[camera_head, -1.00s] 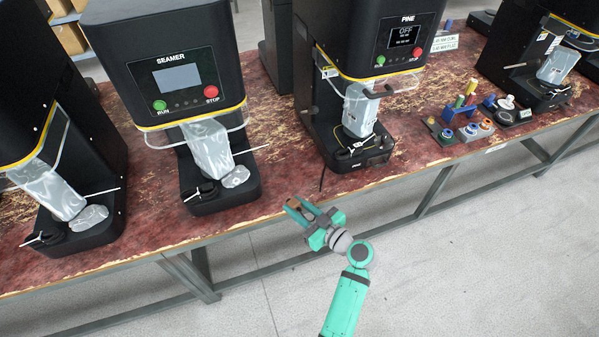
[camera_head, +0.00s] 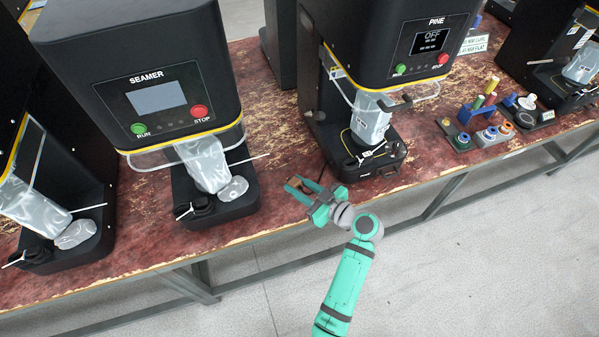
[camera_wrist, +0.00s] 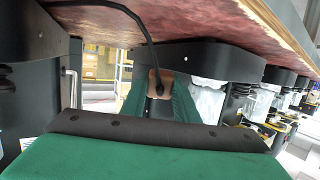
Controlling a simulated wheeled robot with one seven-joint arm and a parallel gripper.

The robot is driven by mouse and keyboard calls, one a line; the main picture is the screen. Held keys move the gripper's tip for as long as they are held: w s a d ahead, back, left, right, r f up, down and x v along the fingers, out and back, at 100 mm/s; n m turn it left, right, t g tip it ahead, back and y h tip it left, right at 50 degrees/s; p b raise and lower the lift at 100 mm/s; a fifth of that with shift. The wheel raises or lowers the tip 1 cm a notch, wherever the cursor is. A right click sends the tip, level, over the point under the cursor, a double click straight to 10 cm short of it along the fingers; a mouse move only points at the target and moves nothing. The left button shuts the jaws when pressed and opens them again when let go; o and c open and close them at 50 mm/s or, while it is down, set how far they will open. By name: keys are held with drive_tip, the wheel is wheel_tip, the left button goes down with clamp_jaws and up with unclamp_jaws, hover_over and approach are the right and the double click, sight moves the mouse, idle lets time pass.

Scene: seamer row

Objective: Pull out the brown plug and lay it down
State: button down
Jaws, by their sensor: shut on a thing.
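My gripper (camera_head: 299,188) is above the front part of the table, between the SEAMER machine and the PINE machine. It is shut on the brown plug (camera_wrist: 155,77). In the wrist view the plug sits between the two green fingertips, with its sides partly hidden by them. In the head view the plug is only a small brown patch between the fingers. I cannot tell whether it touches the table.
The SEAMER machine (camera_head: 160,97) stands to the left of my gripper and the PINE machine (camera_head: 434,45), its screen reading OFF, to the right. Small coloured parts stand on trays (camera_head: 462,146) further right. The red-brown tabletop (camera_head: 275,165) between the machines is mostly bare.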

drive_tip(key=shift+w+a+f, duration=0.1)
drive_tip(key=shift+w+f, duration=0.1)
drive_tip(key=shift+w, duration=0.2)
drive_tip(key=shift+f, duration=0.4)
drive_tip(key=shift+s+d+f, duration=0.15)
drive_tip(key=shift+s+f, duration=0.05)
drive_tip(key=shift+f, duration=0.4)
drive_tip(key=shift+s+d+f, duration=0.15)
drive_tip(key=shift+s+f, duration=0.05)
drive_tip(key=shift+f, duration=0.4)
drive_tip(key=shift+w+a+f, duration=0.1)
drive_tip(key=shift+a+f, duration=0.05)
drive_tip(key=shift+f, duration=1.5)
drive_tip(key=c, duration=1.3)
unclamp_jaws()
